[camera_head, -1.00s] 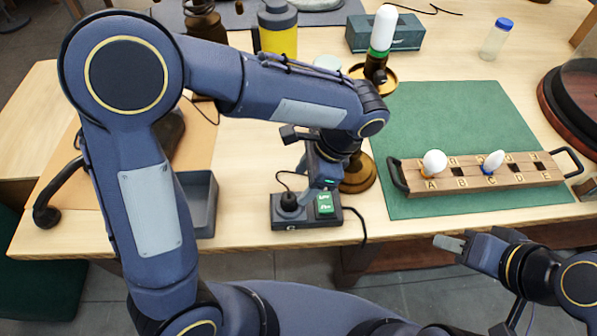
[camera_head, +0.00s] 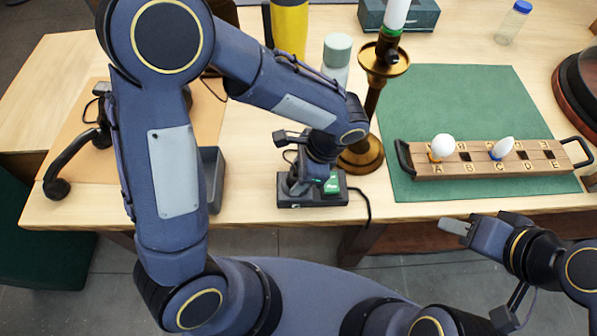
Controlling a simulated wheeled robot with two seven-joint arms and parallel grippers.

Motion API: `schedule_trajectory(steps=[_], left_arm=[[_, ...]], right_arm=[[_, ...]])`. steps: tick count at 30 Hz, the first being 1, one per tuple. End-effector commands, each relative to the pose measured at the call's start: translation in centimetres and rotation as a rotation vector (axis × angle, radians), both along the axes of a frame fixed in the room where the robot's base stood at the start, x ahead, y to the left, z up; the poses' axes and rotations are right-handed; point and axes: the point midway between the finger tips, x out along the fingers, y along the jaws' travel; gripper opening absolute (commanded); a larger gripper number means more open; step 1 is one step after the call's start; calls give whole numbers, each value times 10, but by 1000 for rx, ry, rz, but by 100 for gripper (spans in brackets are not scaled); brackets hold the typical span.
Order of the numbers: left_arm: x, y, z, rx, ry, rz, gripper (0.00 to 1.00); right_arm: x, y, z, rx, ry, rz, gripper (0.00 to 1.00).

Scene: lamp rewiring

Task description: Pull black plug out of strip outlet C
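A dark box (camera_head: 335,200) with a green-lit label lies near the table's front edge, and I take it for the strip. No outlet letters are readable on it. My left gripper (camera_head: 297,186) points down at the box's left part, where a black plug stood in the earlier view. The gripper now covers most of that plug, so whether its fingers are closed on it cannot be seen. A thin black cord loops beside the gripper. My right gripper (camera_head: 453,227) is off the table's front edge, away from the box, with its finger gap not clear.
A brass lamp stand (camera_head: 372,98) rises just behind the box. A grey open bin (camera_head: 215,180) stands left of it. A wooden rack (camera_head: 475,171) lettered A to E holds white bulbs on a green mat (camera_head: 440,90). A black cord (camera_head: 367,205) hangs off the box's right.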

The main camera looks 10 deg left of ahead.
Motion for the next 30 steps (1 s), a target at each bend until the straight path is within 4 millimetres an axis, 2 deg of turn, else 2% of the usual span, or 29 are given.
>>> schedule_trajectory(steps=[1,7,16,30], left_arm=[[0,0,0,0,0,0,36],[0,0,0,-1,0,0,10],[0,0,3,-1,0,0,9],[0,0,22,-1,0,0,9]], right_arm=[[0,0,0,0,0,0,36],[0,0,0,0,0,0,36],[0,0,2,0,0,0,36],[0,0,18,0,0,0,36]])
